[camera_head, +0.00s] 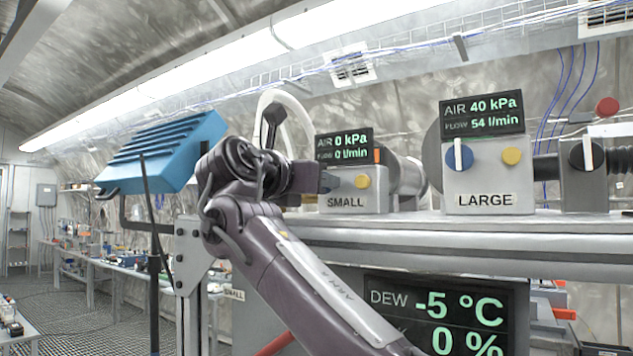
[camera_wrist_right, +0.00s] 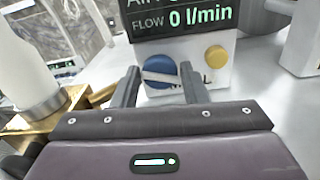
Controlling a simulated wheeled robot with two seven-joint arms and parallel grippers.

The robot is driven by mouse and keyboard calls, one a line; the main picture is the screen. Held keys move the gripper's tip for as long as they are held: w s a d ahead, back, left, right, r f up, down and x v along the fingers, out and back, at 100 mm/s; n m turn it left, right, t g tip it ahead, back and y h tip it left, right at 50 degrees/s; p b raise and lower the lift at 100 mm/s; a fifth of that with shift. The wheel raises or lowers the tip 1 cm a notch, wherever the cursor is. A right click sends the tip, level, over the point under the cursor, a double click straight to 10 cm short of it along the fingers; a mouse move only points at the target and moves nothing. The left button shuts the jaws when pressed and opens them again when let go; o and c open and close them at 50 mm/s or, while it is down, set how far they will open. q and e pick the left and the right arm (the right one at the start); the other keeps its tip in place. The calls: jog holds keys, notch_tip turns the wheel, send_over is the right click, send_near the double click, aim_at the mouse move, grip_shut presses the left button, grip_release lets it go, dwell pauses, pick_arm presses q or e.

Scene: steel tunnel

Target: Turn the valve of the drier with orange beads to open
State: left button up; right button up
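My right gripper (camera_head: 322,182) is at the front of the SMALL unit (camera_head: 350,202); its fingers partly hide that unit's left side in the head view. In the right wrist view the gripper (camera_wrist_right: 161,82) is open, with its two fingers spread either side of a blue knob (camera_wrist_right: 157,78). The knob's white bar lies almost level, slightly tilted. I cannot tell whether the fingers touch it. The SMALL display (camera_head: 344,146) reads 0 kPa and 0 l/min. No orange beads can be made out in either view. My left gripper is not in view.
The LARGE unit (camera_head: 487,180) stands right, with a blue knob (camera_head: 459,156) and a yellow knob (camera_head: 512,156). A black knob (camera_head: 587,154) is farther right. A yellow knob (camera_wrist_right: 216,57) and brass fitting (camera_wrist_right: 42,121) flank the gripper. A blue slatted box (camera_head: 165,150) stands left.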

jog(key=c, duration=0.5)
jog(key=shift+c, duration=0.3)
jog(key=shift+n+b, duration=0.5)
jog(key=shift+n, duration=1)
jog(key=shift+r+n, duration=0.1)
jog(key=shift+n, duration=0.6)
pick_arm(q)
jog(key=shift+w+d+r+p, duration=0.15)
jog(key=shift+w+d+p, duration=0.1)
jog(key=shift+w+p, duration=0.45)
pick_arm(e)
jog(key=shift+n, duration=1.1)
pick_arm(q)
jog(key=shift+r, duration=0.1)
